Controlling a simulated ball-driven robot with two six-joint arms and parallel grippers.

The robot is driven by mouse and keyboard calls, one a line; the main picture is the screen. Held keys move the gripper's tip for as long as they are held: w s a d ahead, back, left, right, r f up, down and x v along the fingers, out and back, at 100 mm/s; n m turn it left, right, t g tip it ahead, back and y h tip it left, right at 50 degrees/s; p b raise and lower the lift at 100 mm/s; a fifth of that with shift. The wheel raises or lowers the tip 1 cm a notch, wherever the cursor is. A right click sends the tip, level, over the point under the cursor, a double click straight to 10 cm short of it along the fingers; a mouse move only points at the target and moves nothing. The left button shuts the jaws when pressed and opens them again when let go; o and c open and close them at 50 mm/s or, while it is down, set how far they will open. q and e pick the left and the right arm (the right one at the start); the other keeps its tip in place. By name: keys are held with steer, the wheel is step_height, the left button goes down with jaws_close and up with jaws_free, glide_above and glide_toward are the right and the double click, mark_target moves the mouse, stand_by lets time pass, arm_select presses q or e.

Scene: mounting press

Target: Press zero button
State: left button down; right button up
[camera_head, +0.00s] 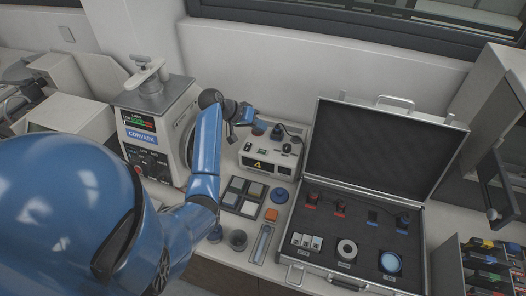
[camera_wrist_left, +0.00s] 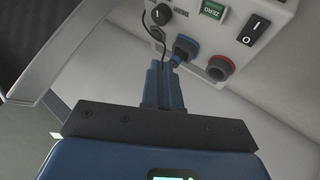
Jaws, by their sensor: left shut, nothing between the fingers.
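A green button labelled ZERO (camera_wrist_left: 213,10) is at the top edge there, beside a black rocker switch (camera_wrist_left: 252,30). My left gripper (camera_head: 257,128) is above the back of the box in the head view. In the left wrist view its fingers (camera_wrist_left: 163,68) are shut and empty, pointing toward the blue-ringed socket (camera_wrist_left: 186,46), left of and below the ZERO button. Contact cannot be told. My right gripper is out of view.
A press (camera_head: 160,125) labelled CORVASK stands to the left of the box. An open case (camera_head: 380,155) with plugs and rings lies to the right. Sample tiles (camera_head: 243,195) and a blue knob (camera_head: 279,196) lie in front of the box. A dark cable hangs by the panel's sockets.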

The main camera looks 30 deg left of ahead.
arm_select(q)
steer(key=b, duration=0.6)
glide_above(260, 151)
step_height(260, 151, down, 6)
steer(key=shift+s+f, duration=0.1)
steer(key=shift+f, duration=0.05)
steer(key=shift+f+b, duration=0.45)
steer(key=shift+f, duration=0.8)
steer(key=shift+f+b, duration=0.3)
steer(key=shift+f, duration=0.5)
stand_by(1.6)
steer(key=shift+r, duration=0.15)
steer(key=shift+r+p, duration=0.7)
steer(key=shift+p, duration=0.1)
steer(key=shift+r+p, duration=2.15)
steer(key=shift+r, duration=0.35)
